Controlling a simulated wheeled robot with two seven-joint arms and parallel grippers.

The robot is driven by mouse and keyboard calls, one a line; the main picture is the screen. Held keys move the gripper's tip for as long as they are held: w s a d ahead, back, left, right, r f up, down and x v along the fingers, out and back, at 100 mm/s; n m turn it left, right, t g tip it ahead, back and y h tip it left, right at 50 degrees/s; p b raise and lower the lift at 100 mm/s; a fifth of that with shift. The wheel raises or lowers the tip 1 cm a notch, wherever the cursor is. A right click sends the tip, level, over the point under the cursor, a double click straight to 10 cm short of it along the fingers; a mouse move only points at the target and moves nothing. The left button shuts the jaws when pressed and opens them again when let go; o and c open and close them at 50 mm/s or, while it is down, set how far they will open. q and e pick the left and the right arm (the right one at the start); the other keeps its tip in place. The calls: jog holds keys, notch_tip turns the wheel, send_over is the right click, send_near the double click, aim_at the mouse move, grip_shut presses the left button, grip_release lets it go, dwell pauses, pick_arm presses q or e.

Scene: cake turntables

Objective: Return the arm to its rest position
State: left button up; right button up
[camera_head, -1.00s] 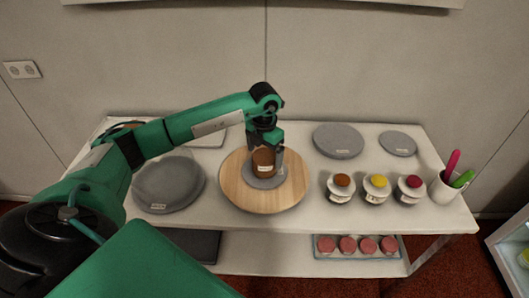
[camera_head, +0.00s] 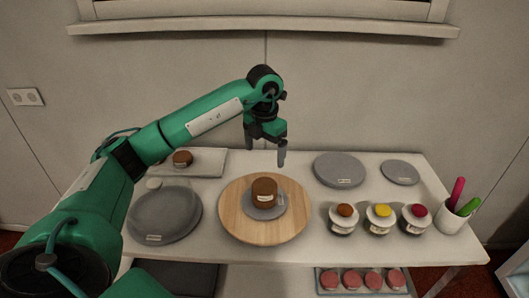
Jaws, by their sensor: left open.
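My left arm is green and comes in from the left. Its gripper (camera_head: 281,157) is open and empty, raised above and behind the wooden turntable (camera_head: 236,222). A brown cake (camera_head: 264,190) with a small white label sits on a grey disc (camera_head: 268,212) in the middle of the turntable. The gripper is apart from the cake. My right gripper is not in view.
A grey turntable (camera_head: 165,213) stands left of the wooden one, under my arm. Behind it a white board (camera_head: 208,162) holds a small brown cake (camera_head: 182,158). Grey discs (camera_head: 340,169) lie back right.

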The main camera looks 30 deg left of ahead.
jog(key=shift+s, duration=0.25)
